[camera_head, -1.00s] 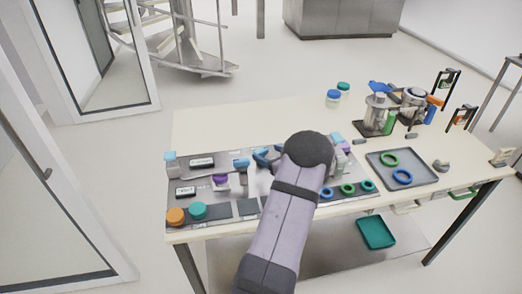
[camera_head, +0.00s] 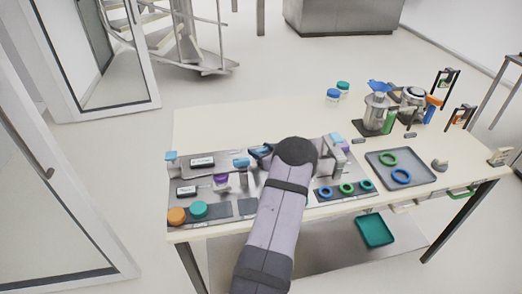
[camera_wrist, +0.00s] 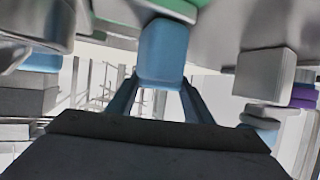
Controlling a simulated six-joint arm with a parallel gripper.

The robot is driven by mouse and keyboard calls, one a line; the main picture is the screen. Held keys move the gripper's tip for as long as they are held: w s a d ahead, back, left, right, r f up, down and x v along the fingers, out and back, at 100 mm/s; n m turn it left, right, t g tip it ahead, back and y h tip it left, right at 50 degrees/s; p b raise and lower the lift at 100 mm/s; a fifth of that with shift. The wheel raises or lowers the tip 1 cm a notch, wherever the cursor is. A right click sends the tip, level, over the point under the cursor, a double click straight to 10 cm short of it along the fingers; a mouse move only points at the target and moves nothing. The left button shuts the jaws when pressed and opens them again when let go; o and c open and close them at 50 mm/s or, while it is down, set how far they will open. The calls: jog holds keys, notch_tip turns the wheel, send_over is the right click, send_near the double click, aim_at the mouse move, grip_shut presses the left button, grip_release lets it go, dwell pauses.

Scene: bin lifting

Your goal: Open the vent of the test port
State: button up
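The test panel (camera_head: 185,160) lies on the table, with grey fittings and blue, purple, orange and teal parts. I cannot tell which part is the vent. A blue part (camera_head: 241,163) stands left of my arm, which hides the panel's middle. In the wrist view, a blue block-shaped part (camera_wrist: 163,50) is straight ahead under a green part (camera_wrist: 175,8). My gripper (camera_wrist: 160,88) has its two fingers at the lower sides of this blue block. They look close to it, but contact is unclear. In the head view my gripper is mostly hidden behind the arm.
An orange knob (camera_head: 177,216) and a teal knob (camera_head: 198,210) sit at the panel's front left. A grey tray (camera_head: 425,179) with green and blue rings lies right. Jars and metal vessels (camera_head: 376,112) stand behind. The table's back left is clear.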

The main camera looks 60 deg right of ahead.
jog(key=shift+c, duration=0.7)
jog(key=shift+r+m+g+h+b, duration=0.1)
jog(key=shift+m+g+h+b, duration=0.4)
jog(key=shift+m+h, duration=0.3)
jog(key=o, duration=1.1)
jog(key=shift+c, duration=0.2)
jog(key=shift+s, duration=0.1)
jog(key=shift+s+a+r, duration=0.15)
jog(key=shift+s+a, duration=0.15)
jog(key=shift+s, duration=0.2)
jog(key=shift+b+v, duration=0.95)
jog(key=shift+v, duration=2.1)
